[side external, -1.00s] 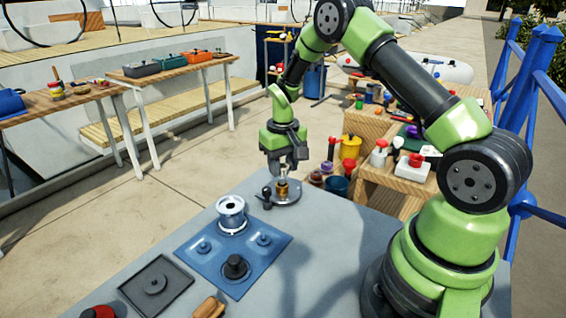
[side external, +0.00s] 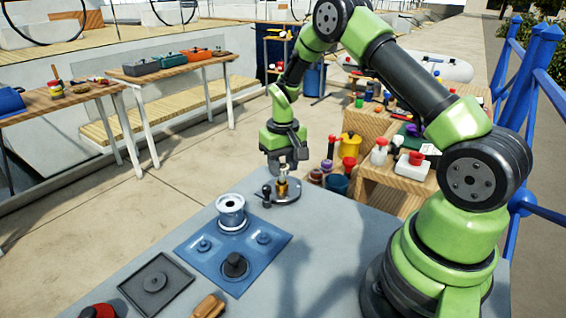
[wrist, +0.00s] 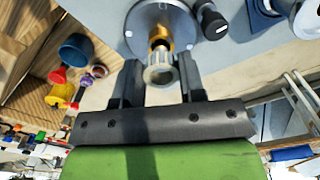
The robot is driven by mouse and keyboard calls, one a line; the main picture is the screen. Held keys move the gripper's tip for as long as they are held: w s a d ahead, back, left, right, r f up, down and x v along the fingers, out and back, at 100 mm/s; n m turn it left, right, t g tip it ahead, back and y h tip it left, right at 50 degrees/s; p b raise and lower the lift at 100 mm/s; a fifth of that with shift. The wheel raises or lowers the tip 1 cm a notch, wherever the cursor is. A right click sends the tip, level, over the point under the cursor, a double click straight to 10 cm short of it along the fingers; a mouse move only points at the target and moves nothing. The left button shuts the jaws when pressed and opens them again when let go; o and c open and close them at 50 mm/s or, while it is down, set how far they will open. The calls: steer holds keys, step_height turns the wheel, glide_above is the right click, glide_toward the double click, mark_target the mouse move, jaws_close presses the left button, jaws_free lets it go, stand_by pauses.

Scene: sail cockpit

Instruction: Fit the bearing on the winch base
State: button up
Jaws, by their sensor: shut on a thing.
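My gripper (side external: 283,168) is at the far end of the grey table and points down. In the wrist view my gripper (wrist: 160,85) has its two dark fingers on either side of a pale, ribbed ring, the bearing (wrist: 160,74). The bearing is at or just above the brass post of the winch base (wrist: 150,17). I cannot tell whether it sits around the post. In the side view the winch base (side external: 290,197) is a round grey plate with a brass centre, and the fingers hide most of the bearing.
A blue mat (side external: 215,262) holds a silver drum (side external: 231,211) and a black knobbed part (side external: 235,266). A dark square tray (side external: 160,284) lies to its left. A small black knob (side external: 266,195) stands beside the base. Bare table lies right of the mat.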

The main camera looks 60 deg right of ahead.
steer(key=shift+f, duration=1.45)
steer(key=o, duration=1.3)
steer(key=shift+a, duration=0.1)
steer(key=shift+r, duration=0.45)
steer(key=shift+c, duration=0.2)
steer(key=shift+o, duration=0.7)
steer(key=shift+r, duration=2.75)
